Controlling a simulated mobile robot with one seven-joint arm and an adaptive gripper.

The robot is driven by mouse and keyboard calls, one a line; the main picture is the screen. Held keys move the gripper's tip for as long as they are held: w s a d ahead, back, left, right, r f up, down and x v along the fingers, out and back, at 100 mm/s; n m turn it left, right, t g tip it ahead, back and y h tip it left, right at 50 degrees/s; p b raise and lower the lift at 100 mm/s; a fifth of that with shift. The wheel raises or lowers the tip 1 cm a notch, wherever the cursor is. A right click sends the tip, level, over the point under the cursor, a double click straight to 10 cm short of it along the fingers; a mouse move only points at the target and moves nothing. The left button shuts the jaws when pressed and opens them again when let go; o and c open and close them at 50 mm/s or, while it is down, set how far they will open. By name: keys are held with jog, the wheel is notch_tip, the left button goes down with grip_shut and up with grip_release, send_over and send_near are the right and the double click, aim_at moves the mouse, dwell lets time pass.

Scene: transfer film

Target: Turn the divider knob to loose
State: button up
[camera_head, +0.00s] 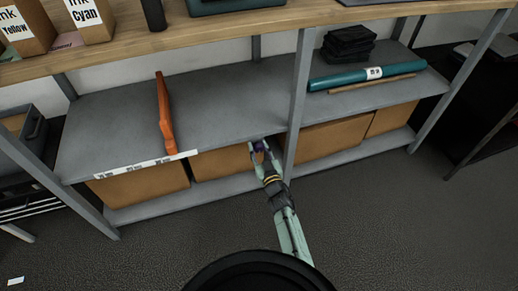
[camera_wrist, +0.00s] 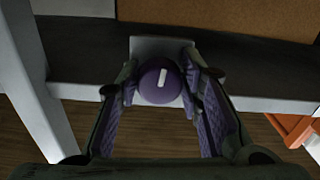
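A round purple knob (camera_wrist: 160,82) with a white line mark sits on a pale plate (camera_wrist: 150,46) at the shelf edge. The line is tilted slightly from upright in the wrist view. My gripper (camera_wrist: 160,76) has one finger on each side of the knob, with the fingers apart. I cannot tell whether they touch it. In the head view my gripper (camera_head: 259,150) is at the front edge of the middle shelf, left of the upright post, and mostly hides the knob. An orange divider (camera_head: 164,115) stands on that shelf to the left; part also shows in the wrist view (camera_wrist: 290,130).
A grey metal post (camera_head: 297,100) is close to the right of my gripper. Cardboard boxes (camera_head: 140,186) sit on the lower shelf. A white label strip (camera_head: 145,164) runs along the shelf front. A teal roll (camera_head: 365,78) lies on the right bay.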

jog(key=c, duration=0.6)
jog(key=shift+f+b, duration=0.15)
jog(key=shift+b, duration=0.25)
jog(key=shift+c, duration=0.4)
jog(key=shift+n+b, duration=0.5)
jog(key=shift+n, duration=0.2)
jog(key=o, duration=1.2)
jog(key=shift+s+d, duration=0.1)
jog(key=shift+s+d, duration=0.25)
jog(key=shift+s, duration=0.25)
jog(key=shift+v, duration=3.1)
